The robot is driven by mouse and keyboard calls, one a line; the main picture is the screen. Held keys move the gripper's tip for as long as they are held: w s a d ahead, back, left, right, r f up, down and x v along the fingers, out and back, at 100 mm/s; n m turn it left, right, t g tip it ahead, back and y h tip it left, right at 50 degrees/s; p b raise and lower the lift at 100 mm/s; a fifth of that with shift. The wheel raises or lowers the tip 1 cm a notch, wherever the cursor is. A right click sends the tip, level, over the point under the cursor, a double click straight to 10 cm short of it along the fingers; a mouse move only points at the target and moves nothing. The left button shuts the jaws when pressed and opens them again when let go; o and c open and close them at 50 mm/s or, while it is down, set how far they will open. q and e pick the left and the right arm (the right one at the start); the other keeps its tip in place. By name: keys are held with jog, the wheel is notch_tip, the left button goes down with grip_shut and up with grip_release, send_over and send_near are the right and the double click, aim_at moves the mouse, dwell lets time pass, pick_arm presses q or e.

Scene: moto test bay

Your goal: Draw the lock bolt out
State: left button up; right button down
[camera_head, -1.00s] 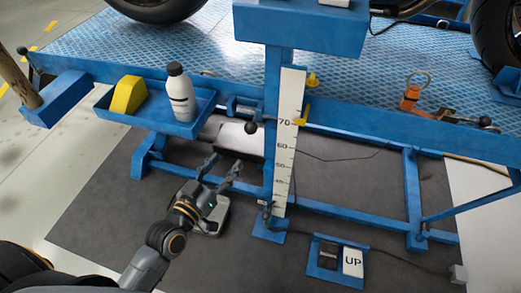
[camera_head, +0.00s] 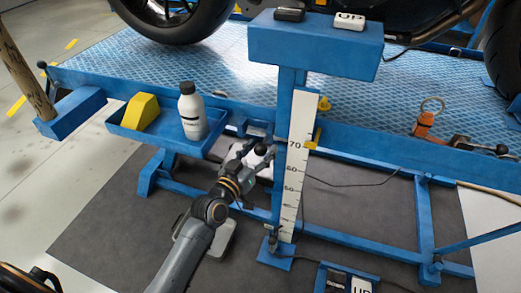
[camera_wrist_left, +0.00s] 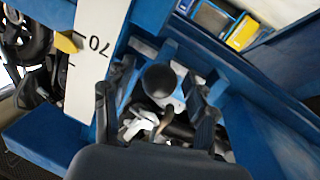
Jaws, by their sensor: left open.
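The lock bolt shows as a round black ball knob (camera_head: 261,149) under the lift's blue side rail, just left of the white height scale. In the left wrist view the knob (camera_wrist_left: 159,78) lies between my two fingers, slightly beyond or level with their tips. My left gripper (camera_head: 257,154) is open at the knob, one finger on each side; the wrist view also shows the open gripper (camera_wrist_left: 154,98). I see no finger clearly touching the knob. The bolt's shaft behind the knob is hidden. My right gripper is not in view.
The scale (camera_head: 297,165) and its blue post stand close to the right of the gripper. A blue tray (camera_head: 155,139) with a white bottle (camera_head: 191,111) and a yellow block (camera_head: 141,111) is on the left. A control box (camera_head: 315,47) tops the post.

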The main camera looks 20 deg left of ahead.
aim_at(254, 133)
pick_arm(q)
jog(key=shift+w, duration=0.2)
grip_shut()
jog(key=a, duration=0.4)
jog(key=shift+w+a, duration=0.1)
jog(key=shift+a, duration=0.45)
